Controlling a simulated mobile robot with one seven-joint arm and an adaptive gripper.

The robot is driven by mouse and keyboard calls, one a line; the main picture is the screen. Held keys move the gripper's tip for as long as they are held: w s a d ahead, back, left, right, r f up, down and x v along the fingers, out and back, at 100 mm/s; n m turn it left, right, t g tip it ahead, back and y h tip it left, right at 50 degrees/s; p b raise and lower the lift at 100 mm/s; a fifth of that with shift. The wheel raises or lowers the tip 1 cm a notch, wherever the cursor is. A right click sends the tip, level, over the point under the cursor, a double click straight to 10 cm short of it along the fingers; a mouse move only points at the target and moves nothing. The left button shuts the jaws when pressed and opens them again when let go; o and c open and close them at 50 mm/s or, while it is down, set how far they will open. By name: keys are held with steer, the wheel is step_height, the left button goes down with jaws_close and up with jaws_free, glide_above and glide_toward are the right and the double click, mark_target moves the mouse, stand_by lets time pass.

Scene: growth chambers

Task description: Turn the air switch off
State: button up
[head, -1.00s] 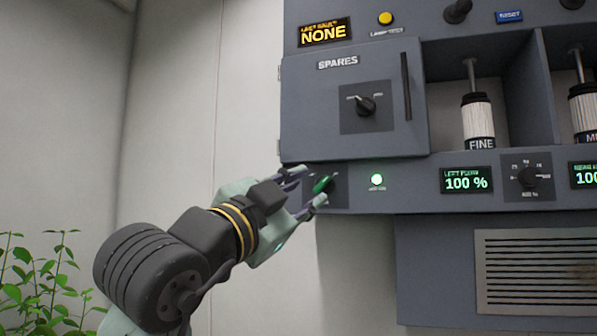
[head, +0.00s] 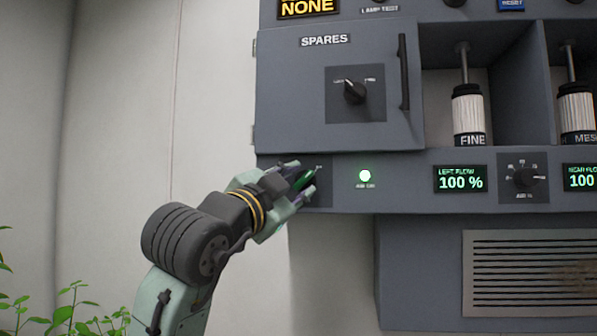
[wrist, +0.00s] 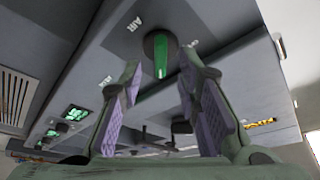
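The air switch is a knob with a green bar on a dark plate, at the left end of the panel's lower strip. It shows in the head view (head: 305,179), partly hidden by my fingers, and in the wrist view (wrist: 160,57). My gripper (head: 299,180) is open, its fingers on either side of the knob. In the wrist view my gripper (wrist: 160,75) has its purple-padded fingertips apart, with the knob between and just beyond them. I see no clear contact. The green lamp (head: 365,176) right of the switch is lit.
The grey SPARES door (head: 290,95) with a black selector knob (head: 355,92) is just above the switch. A left flow display (head: 461,179) reads 100 %, with another knob (head: 524,177) beside it. Plants (head: 65,312) stand at lower left. The wall left of the panel is bare.

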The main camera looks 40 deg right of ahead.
steer(key=shift+x, duration=0.95)
steer(key=shift+w, duration=0.1)
jaws_close()
